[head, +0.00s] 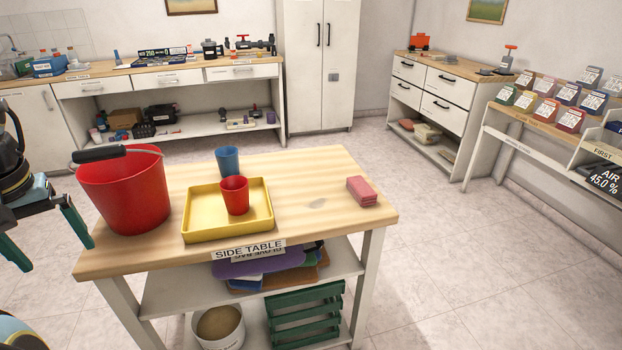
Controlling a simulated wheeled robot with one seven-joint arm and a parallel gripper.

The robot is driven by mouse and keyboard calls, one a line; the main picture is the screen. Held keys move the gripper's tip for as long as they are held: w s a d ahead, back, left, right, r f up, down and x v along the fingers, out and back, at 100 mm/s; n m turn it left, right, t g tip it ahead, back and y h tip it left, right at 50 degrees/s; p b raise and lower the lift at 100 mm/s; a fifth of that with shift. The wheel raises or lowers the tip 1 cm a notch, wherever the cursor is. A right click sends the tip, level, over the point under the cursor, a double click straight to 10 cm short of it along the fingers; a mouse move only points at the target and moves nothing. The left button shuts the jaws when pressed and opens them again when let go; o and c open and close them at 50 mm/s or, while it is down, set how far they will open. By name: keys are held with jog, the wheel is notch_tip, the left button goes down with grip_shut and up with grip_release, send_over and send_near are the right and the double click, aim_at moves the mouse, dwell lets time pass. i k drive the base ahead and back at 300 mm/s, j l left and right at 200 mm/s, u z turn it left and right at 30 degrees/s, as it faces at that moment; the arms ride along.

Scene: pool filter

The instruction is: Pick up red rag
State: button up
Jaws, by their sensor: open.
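The red rag (362,191) lies folded in a small stack near the right edge of the wooden side table (320,229), with clear tabletop around it. My gripper (59,256) is at the far left of the head view, beside the table's left end. Its two green fingers are spread apart with nothing between them. It is well away from the rag, with the bucket and tray in between.
A red bucket (122,195) stands on the table's left. A yellow tray (255,225) holds a red cup (235,195); a blue cup (228,160) stands behind it. Drawers (437,90) and a shelf stand to the right. The floor (480,260) right of the table is clear.

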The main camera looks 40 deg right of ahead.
aim_at(362, 192)
jog(key=z, duration=1.4)
jog(key=i+l+u, duration=0.2)
jog(key=l+u, duration=0.2)
jog(key=i+l+u, duration=0.1)
jog(key=l+u, duration=0.25)
jog(key=l, duration=0.3)
jog(key=l+u, duration=0.4)
jog(key=l, duration=0.2)
jog(key=i, duration=0.05)
